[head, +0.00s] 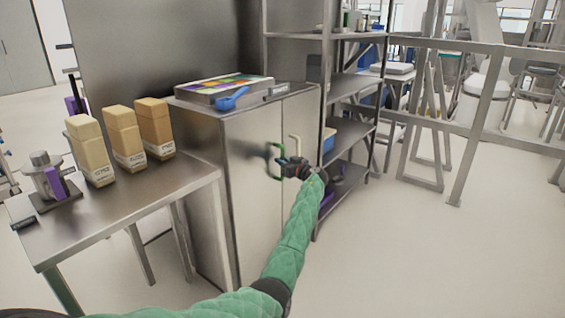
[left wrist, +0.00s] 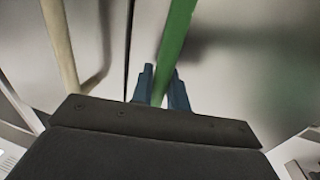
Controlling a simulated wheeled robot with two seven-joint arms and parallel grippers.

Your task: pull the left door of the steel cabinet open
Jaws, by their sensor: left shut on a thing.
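The steel cabinet (head: 205,118) stands in the middle of the head view. Its left door (head: 255,200) has a green handle (head: 270,150), and its right door (head: 304,112) has a beige handle (head: 295,142). The two doors look closed and flush. My left gripper (head: 283,162) is at the green handle. In the left wrist view its blue fingers (left wrist: 161,88) are shut around the green handle (left wrist: 176,40). The beige handle (left wrist: 60,42) and the dark seam between the doors lie to the left there. My right gripper is not in view.
A tray with coloured items (head: 223,89) and a blue scoop (head: 231,101) lie on the cabinet top. A steel table (head: 130,203) with several tan containers stands at the left. A shelf rack (head: 349,85) stands to the right. The floor in front and to the right is clear.

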